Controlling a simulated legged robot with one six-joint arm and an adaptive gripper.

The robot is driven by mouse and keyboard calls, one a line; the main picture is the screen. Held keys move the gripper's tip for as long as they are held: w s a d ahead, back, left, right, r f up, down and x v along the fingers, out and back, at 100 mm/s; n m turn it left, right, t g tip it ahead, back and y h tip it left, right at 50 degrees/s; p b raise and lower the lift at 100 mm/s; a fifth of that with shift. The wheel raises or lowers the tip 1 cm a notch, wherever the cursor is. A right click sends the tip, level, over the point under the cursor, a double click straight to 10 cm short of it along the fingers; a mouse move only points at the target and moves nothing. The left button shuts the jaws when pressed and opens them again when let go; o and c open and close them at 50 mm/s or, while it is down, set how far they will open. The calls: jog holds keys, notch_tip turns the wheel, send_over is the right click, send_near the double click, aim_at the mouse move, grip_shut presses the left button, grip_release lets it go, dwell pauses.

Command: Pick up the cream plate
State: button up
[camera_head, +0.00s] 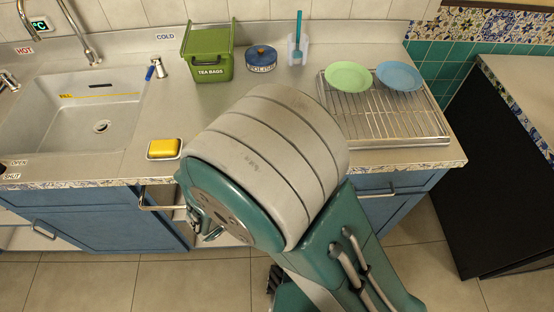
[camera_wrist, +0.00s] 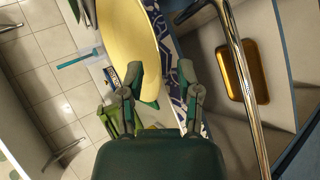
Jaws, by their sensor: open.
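A large cream-yellow plate (camera_wrist: 133,38) shows in the wrist view at the upper middle, beside the blue-patterned counter edge (camera_wrist: 166,50). I take it for the cream plate; my arm hides that place in the head view. My gripper (camera_wrist: 160,70) is open in the wrist view, its two fingers apart. The left fingertip overlaps the plate's lower part in the picture, and the right one lies over the counter edge. I cannot tell whether either touches the plate. Nothing is held.
A green plate (camera_head: 348,78) and a blue plate (camera_head: 398,76) lie on the wire rack (camera_head: 393,127). A green tea-bag bin (camera_head: 207,54), a blue tin (camera_head: 261,58) and a yellow sponge (camera_head: 164,147) stand left. A metal rail (camera_wrist: 243,75) runs close right of my gripper.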

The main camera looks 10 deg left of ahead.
jog(key=shift+w+d+f, duration=0.25)
jog(key=shift+w+d, duration=0.1)
jog(key=shift+w, duration=0.05)
jog(key=shift+a, duration=0.1)
grip_shut()
jog(key=shift+r, duration=0.15)
